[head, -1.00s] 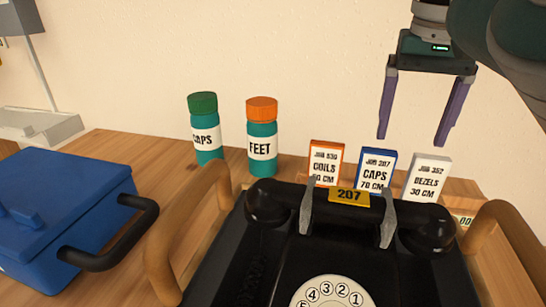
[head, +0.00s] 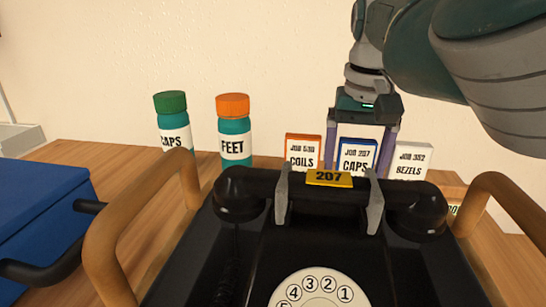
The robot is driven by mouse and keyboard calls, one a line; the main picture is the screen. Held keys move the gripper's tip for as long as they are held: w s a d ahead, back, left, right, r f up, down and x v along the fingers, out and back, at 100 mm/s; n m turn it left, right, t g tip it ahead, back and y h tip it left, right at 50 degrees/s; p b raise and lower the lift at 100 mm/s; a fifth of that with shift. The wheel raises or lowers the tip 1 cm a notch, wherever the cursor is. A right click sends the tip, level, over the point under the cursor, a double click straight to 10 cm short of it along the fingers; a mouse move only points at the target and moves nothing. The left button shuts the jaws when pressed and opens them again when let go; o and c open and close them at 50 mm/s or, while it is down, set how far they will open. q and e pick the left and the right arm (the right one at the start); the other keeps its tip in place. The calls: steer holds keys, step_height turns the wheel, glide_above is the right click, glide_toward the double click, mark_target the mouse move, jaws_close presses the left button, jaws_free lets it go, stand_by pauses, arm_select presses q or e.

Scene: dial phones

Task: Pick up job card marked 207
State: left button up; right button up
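The job card marked 207 (head: 357,158) has a blue top edge and reads CAPS. It stands upright between the orange-topped COILS card (head: 303,152) and the white BEZELS card (head: 409,162). Its lower part is hidden behind the black phone's handset. My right gripper (head: 358,160) points down behind the handset, with one purple finger on each side of the 207 card. The fingers are apart, and I cannot tell whether they touch the card; their tips are hidden. My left gripper is not in view.
The black dial phone (head: 225,262) with a yellow 207 tag (head: 329,178) stands in front between tan handles (head: 118,225). A CAPS bottle (head: 172,125) and a FEET bottle (head: 235,130) stand left of the cards. A blue box (head: 40,215) is at left.

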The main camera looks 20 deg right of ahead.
steer(key=shift+c, duration=0.2)
steer(key=c, duration=1.1)
steer(key=shift+r, duration=0.1)
